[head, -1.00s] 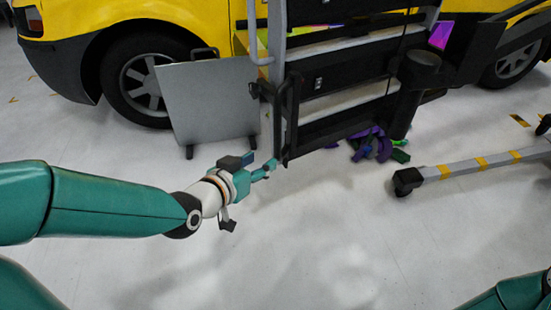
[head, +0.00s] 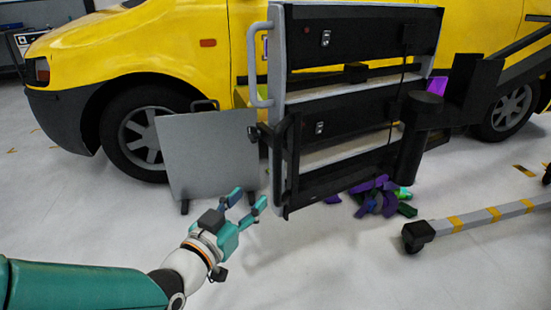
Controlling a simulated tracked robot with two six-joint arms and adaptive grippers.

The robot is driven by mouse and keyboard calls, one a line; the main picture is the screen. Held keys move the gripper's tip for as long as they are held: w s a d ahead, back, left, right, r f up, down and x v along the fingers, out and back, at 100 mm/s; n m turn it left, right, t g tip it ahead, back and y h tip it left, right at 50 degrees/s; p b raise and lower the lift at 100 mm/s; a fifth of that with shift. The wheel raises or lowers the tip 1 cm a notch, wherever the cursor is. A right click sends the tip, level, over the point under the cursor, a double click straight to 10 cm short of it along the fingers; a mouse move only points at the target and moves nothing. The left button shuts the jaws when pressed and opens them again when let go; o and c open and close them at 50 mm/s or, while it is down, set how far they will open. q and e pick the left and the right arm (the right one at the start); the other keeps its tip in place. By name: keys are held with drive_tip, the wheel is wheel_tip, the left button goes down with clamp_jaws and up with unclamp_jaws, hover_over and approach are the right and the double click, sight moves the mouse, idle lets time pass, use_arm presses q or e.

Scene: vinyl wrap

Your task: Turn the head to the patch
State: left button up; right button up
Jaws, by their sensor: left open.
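A purple-magenta patch (head: 515,105) shows on the lower side of the yellow van (head: 190,50), at the right. The dark arm and box of the cart partly hide it. My left gripper (head: 250,199) is open and empty, with its fingers pointing up and right. It is in front of the grey panel and just left of the cart's lower edge, apart from the patch. My right gripper is not in view.
A black and grey drawer cart (head: 350,100) stands in front of the van. A grey panel (head: 208,150) stands left of it. Purple and green scraps (head: 378,197) lie under the cart. A striped leg with a caster (head: 480,220) is at right. The near floor is clear.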

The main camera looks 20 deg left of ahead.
sight(275, 170)
use_arm(q)
drive_tip(key=w, duration=0.4)
drive_tip(key=w+d, duration=0.1)
drive_tip(key=w, duration=0.8)
drive_tip(key=shift+w+d+p, duration=0.15)
drive_tip(key=shift+w+p, duration=0.1)
drive_tip(key=shift+p, duration=0.1)
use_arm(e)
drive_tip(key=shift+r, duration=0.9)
use_arm(q)
clamp_jaws()
